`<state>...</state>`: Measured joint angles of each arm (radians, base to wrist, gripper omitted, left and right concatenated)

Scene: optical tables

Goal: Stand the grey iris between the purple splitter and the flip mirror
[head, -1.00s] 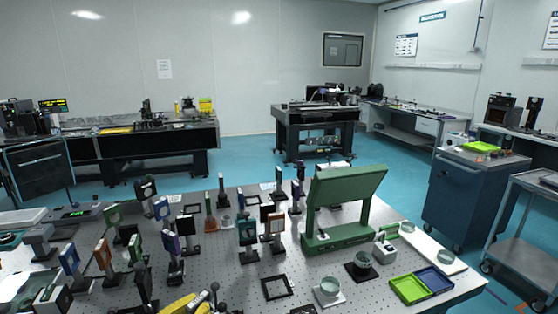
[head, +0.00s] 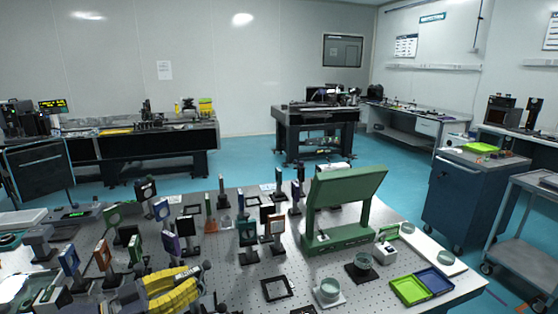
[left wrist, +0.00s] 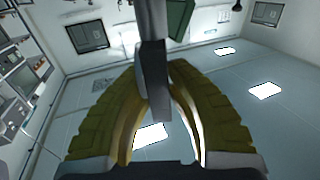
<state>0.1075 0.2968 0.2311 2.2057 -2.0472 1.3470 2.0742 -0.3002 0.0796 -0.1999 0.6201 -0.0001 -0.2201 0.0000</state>
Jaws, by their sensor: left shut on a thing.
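My left gripper (head: 176,288), with yellow fingers, is low at the front of the optical table in the head view. In the left wrist view its fingers (left wrist: 155,100) close on a grey upright piece (left wrist: 152,65), which I take to be the grey iris; its top is cut off by the frame edge. In the head view the fingers largely hide it. A purple-framed optic (head: 171,246), likely the purple splitter, stands upright just behind the gripper. I cannot tell which of the mounted optics is the flip mirror. My right gripper is not in view.
Several upright optics stand close around, including a blue one (head: 69,259), an orange one (head: 103,255) and a teal one (head: 248,233). A flat black frame (head: 277,288) lies to the right. A large green stand (head: 340,238) and a green tray (head: 409,290) are further right.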

